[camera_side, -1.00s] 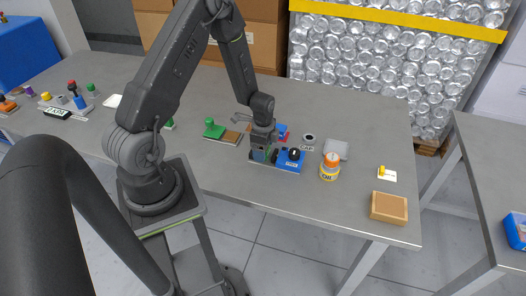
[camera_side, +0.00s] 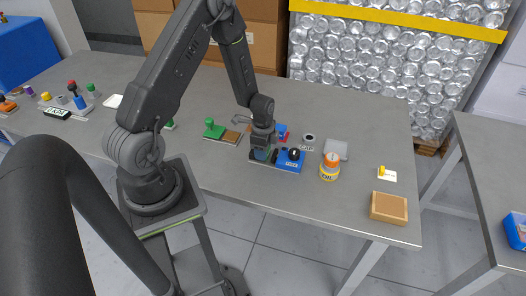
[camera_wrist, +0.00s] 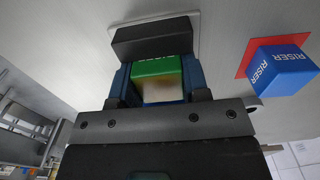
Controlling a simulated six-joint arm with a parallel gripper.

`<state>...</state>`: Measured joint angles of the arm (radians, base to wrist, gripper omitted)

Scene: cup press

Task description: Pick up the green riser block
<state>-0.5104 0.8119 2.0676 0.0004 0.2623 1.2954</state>
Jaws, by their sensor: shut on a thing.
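The green riser block (camera_wrist: 158,68) sits between the two fingers of my gripper (camera_wrist: 158,85) in the wrist view. Its top is green and a pale, blurred face shows below. The fingers press on it from both sides. In the side view my gripper (camera_side: 262,153) is low over the table, just left of the blue press base, and mostly hides the block. I cannot tell whether the block touches what is beneath it.
A dark block (camera_wrist: 152,40) stands close beyond the fingers. A blue riser block (camera_wrist: 284,70) lies on a red mat at right. The blue base with a black knob (camera_side: 293,154) and an orange-capped jar (camera_side: 330,167) stand to the right.

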